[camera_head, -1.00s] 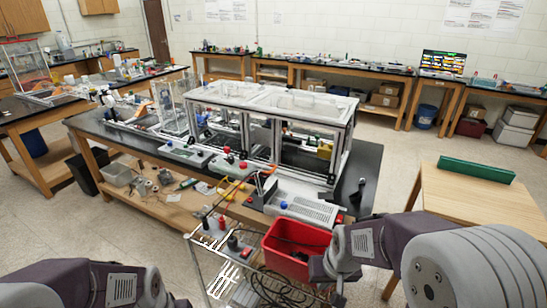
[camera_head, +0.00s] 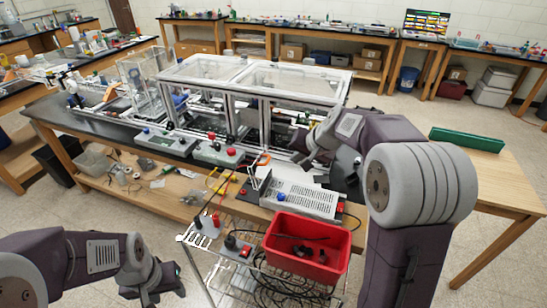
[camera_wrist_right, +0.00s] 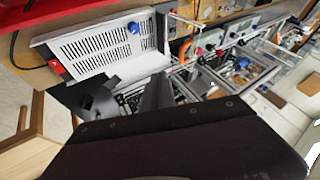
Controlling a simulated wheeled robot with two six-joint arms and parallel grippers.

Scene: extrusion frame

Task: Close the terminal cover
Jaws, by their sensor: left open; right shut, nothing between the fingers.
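A silver perforated power supply (camera_head: 300,198) with a blue knob lies at the front edge of the bench; the right wrist view shows it from above (camera_wrist_right: 95,48). A small upright plate (camera_head: 262,184) stands at its left end. I cannot tell for certain whether this is the terminal cover. My right gripper (camera_head: 304,148) is shut and empty, above the bench behind the supply, by the frame's front right corner. Its dark fingers show in the right wrist view (camera_wrist_right: 156,94), apart from the supply. My left gripper (camera_head: 158,288) is open, low at the front left, far from the supply.
The extrusion frame (camera_head: 232,88) with clear panels stands behind the supply. Control boxes (camera_head: 218,152) with red and blue buttons sit to its left. A red bin (camera_head: 306,222) and a wire cart (camera_head: 215,258) stand in front. A wooden table (camera_head: 500,185) is at right.

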